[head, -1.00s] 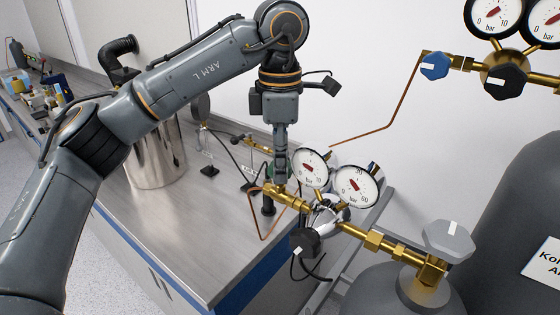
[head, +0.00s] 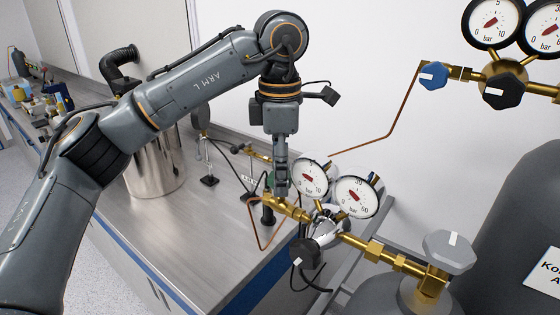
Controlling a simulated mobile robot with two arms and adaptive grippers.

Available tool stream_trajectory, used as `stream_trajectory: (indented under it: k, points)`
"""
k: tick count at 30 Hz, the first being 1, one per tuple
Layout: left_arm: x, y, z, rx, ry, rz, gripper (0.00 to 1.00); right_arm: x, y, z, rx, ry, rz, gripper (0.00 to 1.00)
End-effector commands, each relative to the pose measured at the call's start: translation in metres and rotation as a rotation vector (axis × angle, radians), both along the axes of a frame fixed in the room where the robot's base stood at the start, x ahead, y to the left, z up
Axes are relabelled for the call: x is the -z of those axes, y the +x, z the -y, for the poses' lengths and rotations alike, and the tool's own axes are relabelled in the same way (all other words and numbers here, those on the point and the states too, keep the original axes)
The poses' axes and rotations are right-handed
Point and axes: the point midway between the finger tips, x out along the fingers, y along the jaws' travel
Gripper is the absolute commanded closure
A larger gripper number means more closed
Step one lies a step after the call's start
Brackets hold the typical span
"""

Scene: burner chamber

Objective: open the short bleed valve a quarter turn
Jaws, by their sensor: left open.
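My left gripper (head: 281,192) points straight down at the lower regulator's brass outlet (head: 290,210). Its fingers are seen edge-on, and the gap between them does not show. A green knob (head: 269,181) peeks out behind the fingers and is mostly hidden. It sits at the outlet and may be the short bleed valve; no label shows. I cannot tell whether the fingers touch it or stand around it. My right gripper is not in view.
Two gauges (head: 357,196) stand close right of the fingers, with a black regulator knob (head: 305,252) below. A grey cylinder valve knob (head: 449,249) is farther right. A blue knob (head: 433,75) sits on the upper regulator. A steel pot (head: 155,165) stands on the bench.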

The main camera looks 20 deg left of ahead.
Motion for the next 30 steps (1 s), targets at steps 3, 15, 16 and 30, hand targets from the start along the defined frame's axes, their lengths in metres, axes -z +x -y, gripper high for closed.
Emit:
stream_trajectory:
  k: [3,15,16,30]
  points:
    - [-0.009,0.0,0.0,0.001,0.0,0.003,0.36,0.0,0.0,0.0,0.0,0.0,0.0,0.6]
    - [-0.085,0.001,0.0,-0.004,0.002,0.005,0.36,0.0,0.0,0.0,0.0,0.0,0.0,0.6]
    - [-0.091,0.001,0.0,-0.003,0.001,0.006,0.36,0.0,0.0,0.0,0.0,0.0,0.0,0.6]
    - [-0.119,0.001,0.0,0.0,0.0,0.0,0.36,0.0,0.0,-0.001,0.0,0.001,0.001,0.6]
